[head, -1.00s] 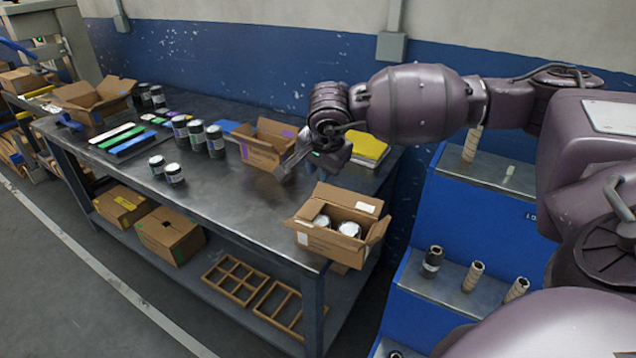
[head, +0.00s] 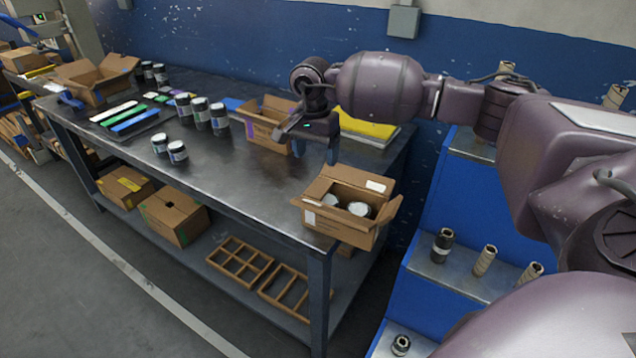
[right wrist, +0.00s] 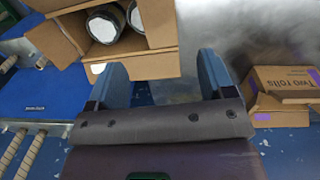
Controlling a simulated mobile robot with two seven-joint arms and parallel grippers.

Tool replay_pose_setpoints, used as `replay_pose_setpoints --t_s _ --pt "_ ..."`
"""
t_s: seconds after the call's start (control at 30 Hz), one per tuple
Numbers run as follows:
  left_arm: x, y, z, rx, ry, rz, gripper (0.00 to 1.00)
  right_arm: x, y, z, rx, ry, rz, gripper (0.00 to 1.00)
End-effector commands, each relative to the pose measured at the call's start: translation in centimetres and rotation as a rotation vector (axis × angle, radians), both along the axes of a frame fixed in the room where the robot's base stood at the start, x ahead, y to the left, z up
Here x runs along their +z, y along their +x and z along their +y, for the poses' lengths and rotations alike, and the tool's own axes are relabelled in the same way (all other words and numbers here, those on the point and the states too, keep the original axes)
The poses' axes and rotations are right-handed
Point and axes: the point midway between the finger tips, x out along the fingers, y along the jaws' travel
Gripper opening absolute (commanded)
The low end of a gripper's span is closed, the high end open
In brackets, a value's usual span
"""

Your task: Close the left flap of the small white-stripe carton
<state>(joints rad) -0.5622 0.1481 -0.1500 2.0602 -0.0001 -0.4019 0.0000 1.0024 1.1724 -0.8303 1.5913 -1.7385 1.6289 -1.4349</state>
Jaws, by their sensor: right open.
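The small white-stripe carton (head: 338,225) stands at the near right corner of the workbench, open at the top, with white-lidded jars inside. A flap with a white label shows at its far side and another flap sticks out to the right. In the right wrist view the carton (right wrist: 160,23) is at the upper left, its near flap (right wrist: 150,66) lying in front of my fingers' gap. My right gripper (head: 314,150) is open and empty, fingers down, just behind and left of the carton. Its two blue fingers (right wrist: 162,75) show apart; contact with the flap cannot be told. My left gripper is out of view.
A purple-marked carton (head: 265,130) stands open just left of my right gripper. Yellow sheets (head: 368,125) lie behind. Several jars (head: 200,113) stand mid-bench. Blue shelving (head: 440,210) with rolls is to the right. Bare metal bench top (head: 240,175) lies left of the white-stripe carton.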

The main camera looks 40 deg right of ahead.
Motion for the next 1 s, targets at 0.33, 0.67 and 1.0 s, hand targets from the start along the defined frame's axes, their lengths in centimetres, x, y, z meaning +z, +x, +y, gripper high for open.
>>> replay_pose_setpoints --t_s 0.33,0.67,1.0 --pt "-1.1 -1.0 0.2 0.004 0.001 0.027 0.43 -6.1 -0.4 -0.2 -0.001 0.0 0.004 0.76" --pt "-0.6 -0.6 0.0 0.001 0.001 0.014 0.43 -8.6 -0.5 -0.2 -0.001 0.0 0.001 0.76" --pt "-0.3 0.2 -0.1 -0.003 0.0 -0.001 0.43 -8.7 -0.5 -0.2 -0.001 -0.001 0.0 0.68"
